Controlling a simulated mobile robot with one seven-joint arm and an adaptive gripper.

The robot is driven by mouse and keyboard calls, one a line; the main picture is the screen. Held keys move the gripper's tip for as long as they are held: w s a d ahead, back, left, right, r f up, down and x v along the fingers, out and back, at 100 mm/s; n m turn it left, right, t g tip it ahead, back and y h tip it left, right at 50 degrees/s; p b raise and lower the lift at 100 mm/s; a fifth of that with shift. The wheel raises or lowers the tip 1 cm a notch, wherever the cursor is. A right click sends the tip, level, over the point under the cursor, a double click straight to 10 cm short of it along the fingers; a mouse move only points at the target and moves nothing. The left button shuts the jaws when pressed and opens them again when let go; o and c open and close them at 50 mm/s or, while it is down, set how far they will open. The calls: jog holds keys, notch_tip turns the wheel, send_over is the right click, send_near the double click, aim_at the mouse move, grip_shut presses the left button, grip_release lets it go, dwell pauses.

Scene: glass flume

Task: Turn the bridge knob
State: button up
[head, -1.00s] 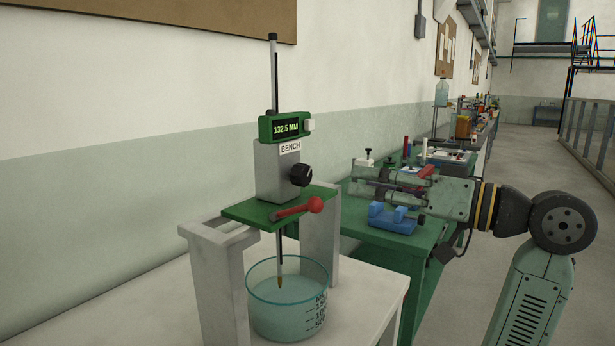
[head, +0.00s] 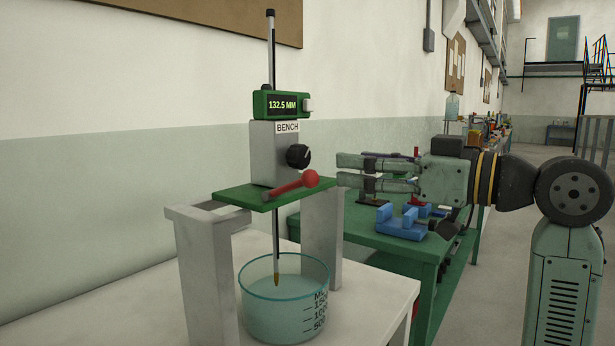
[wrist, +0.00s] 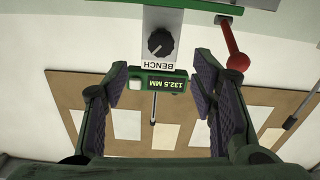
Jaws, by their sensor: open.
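The bridge knob is a round black knob (head: 298,156) with a white mark, on the right side of the grey block labelled BENCH (head: 265,165). The block stands on a green bridge plate (head: 238,194). In the wrist view the knob (wrist: 161,43) lies ahead of the fingertips, roughly centred between them. My gripper (head: 338,171) is open and empty, to the right of the knob and apart from it. The display (head: 282,104) reads 132.5 MM.
Below is a glass beaker (head: 284,318) of liquid with a thin rod dipping in. A green table (head: 385,241) with blue clamps (head: 402,222) stands behind my gripper.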

aim_at(305, 157)
jog(key=p+x, duration=0.2)
jog(key=x, duration=0.8)
jog(key=shift+w+a+r, duration=0.1)
jog(key=shift+a, duration=0.15)
jog(key=c, duration=1.1)
jog(key=m+p, duration=0.1)
jog(key=m, duration=0.2)
jog(key=shift+r+p, duration=0.1)
jog(key=shift+p, duration=0.3)
jog(key=shift+c, duration=0.2)
jog(key=shift+m, duration=0.9)
jog(key=o, duration=1.1)
